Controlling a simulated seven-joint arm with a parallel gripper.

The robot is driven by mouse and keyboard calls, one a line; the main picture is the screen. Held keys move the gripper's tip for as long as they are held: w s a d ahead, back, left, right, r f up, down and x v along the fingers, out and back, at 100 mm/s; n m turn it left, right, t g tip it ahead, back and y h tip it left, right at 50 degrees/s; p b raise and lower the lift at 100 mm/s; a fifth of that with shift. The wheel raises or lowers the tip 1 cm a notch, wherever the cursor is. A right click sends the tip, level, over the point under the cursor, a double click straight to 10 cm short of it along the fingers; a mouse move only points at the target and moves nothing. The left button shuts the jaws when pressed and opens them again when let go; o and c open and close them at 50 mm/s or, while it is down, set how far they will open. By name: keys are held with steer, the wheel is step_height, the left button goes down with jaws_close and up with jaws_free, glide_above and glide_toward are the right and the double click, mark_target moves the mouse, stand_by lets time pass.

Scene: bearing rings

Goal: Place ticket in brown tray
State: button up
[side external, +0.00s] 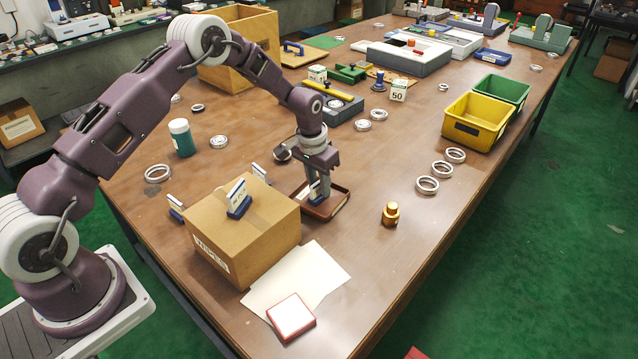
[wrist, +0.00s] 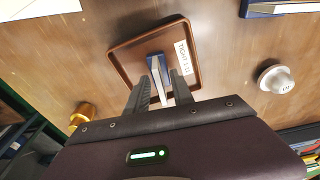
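The brown tray (side external: 336,209) lies on the table, right of the cardboard box. A ticket, a white card on a blue base (side external: 315,188), is in the area of the tray, under my gripper. In the wrist view the ticket (wrist: 158,78) sits between my two fingertips. My gripper (side external: 313,184) points down over the tray. It looks slightly open around the card (wrist: 160,82), with narrow gaps beside it. Whether the base touches the tray floor is hard to see.
A cardboard box (side external: 265,236) carries another blue-based ticket (side external: 238,199). More tickets stand beside and behind it (side external: 259,172) (side external: 176,207). A brass weight (side external: 391,214) stands right of the tray. Metal rings (side external: 427,185) lie further right. The table between is clear.

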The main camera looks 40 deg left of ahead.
step_height(320, 180, up, 12)
steer(key=s, duration=0.1)
steer(key=shift+s, duration=0.4)
step_height(320, 180, up, 11)
steer(key=t, duration=0.1)
glide_above(314, 185)
steer(key=s+d, duration=0.2)
steer(key=s, duration=0.5)
steer(key=s+d+r+t, duration=0.1)
steer(key=s+d+r, duration=0.1)
steer(key=s+r, duration=0.8)
steer(key=s+d+f+t, duration=0.1)
steer(key=s, duration=0.8)
steer(key=s+f, duration=0.2)
steer(key=s, duration=0.8)
steer(key=shift+d+t, duration=0.35)
steer(key=shift+t, duration=0.05)
